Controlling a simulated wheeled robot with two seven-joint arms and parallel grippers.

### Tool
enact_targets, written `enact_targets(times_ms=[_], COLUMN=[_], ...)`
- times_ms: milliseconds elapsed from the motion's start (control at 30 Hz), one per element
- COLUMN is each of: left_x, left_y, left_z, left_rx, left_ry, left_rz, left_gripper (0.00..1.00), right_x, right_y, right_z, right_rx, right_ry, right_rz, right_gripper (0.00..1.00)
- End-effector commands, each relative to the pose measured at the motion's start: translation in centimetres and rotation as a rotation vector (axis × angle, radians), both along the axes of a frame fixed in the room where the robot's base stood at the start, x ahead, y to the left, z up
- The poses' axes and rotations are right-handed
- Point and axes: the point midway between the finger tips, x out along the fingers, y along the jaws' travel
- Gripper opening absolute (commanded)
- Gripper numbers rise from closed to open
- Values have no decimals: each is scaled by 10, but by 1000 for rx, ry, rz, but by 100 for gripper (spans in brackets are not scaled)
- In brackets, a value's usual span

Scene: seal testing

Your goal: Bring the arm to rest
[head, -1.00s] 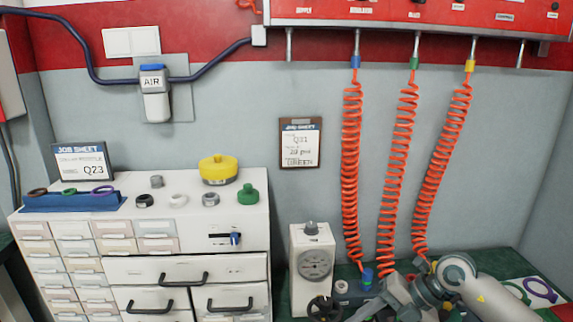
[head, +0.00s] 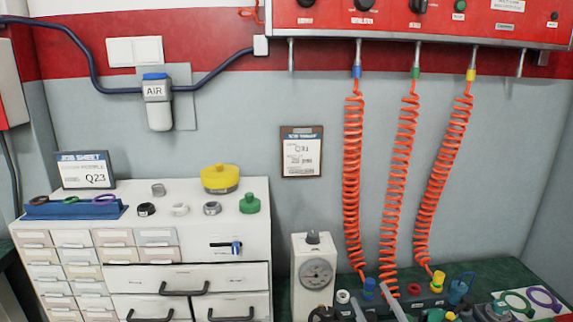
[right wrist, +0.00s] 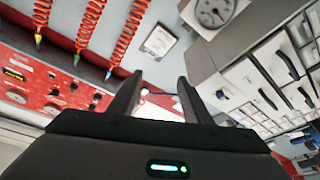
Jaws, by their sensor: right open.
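My right gripper (head: 368,291) shows at the bottom edge of the head view, its two grey fingers apart in front of the green bench. In the right wrist view its fingers (right wrist: 160,80) stand open with nothing held between them. Most of the right arm is below the head view's lower edge. My left gripper and arm are not in view.
Three orange coiled hoses (head: 397,180) hang from the red panel (head: 420,22) to the bench. A white gauge unit (head: 315,272) stands left of the gripper. The drawer cabinet (head: 150,245) carries rings, a yellow cap (head: 220,178) and a green cap (head: 250,203).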

Motion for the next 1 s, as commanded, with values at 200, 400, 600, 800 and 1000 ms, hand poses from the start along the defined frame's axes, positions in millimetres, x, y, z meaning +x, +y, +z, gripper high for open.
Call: enact_targets(times_ms=[200, 400, 600, 800, 1000], left_x=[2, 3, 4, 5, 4], left_y=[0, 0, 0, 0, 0], left_z=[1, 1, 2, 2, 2], left_rx=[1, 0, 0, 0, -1], left_ry=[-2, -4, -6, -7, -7], left_rz=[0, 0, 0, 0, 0], left_gripper=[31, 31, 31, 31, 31], right_x=[-37, -113, -192, -247, -292], right_y=[-54, -73, -69, -61, -52], right_z=[-102, -199, -256, -282, -295], right_rx=[131, 181, 184, 177, 167], right_ry=[401, 817, 1138, 1333, 1484], right_rz=[-247, -381, -414, -407, -386], right_gripper=[45, 45, 45, 45, 45])
